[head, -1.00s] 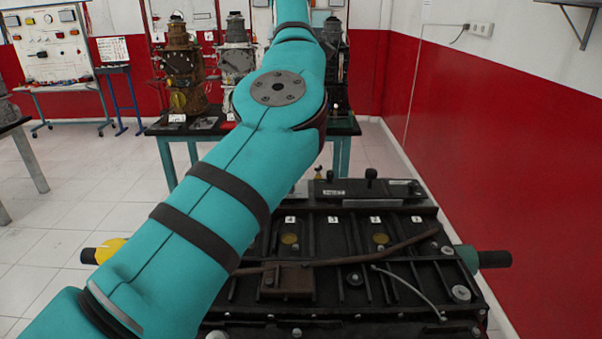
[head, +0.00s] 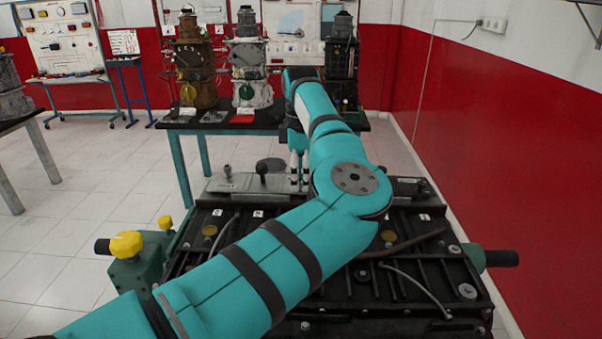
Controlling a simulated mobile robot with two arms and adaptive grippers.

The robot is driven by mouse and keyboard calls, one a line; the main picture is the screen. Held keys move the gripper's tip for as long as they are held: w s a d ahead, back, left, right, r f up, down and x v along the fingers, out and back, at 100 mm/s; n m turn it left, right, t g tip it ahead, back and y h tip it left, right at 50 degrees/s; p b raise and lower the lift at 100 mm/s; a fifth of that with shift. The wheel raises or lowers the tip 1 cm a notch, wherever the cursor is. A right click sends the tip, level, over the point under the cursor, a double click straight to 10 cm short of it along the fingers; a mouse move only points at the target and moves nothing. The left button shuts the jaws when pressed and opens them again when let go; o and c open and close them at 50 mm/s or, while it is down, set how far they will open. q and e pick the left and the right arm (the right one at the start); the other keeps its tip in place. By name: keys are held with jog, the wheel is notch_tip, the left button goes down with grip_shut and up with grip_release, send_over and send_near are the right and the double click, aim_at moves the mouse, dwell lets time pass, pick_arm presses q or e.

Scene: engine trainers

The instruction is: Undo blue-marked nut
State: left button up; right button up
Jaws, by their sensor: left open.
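The dark engine trainer (head: 460,290) fills the lower middle of the head view, with ribs, round caps and small white number tags on top. I cannot make out a blue-marked nut; my left arm hides much of the trainer's middle. My left gripper (head: 299,172) points down beyond the arm's elbow, over the far edge of the trainer. It is small and partly dark in the picture. It is open and I see nothing between its fingers. I cannot tell whether it touches the trainer. My right gripper is out of view.
Yellow knobs (head: 127,244) on green housings stick out at the trainer's left, and a dark-ended green stub (head: 487,258) at its right. A teal-legged table (head: 180,165) with several engines stands behind. A red and white wall (head: 520,180) closes the right.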

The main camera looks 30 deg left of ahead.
pick_arm(q)
grip_shut()
dwell(0.3)
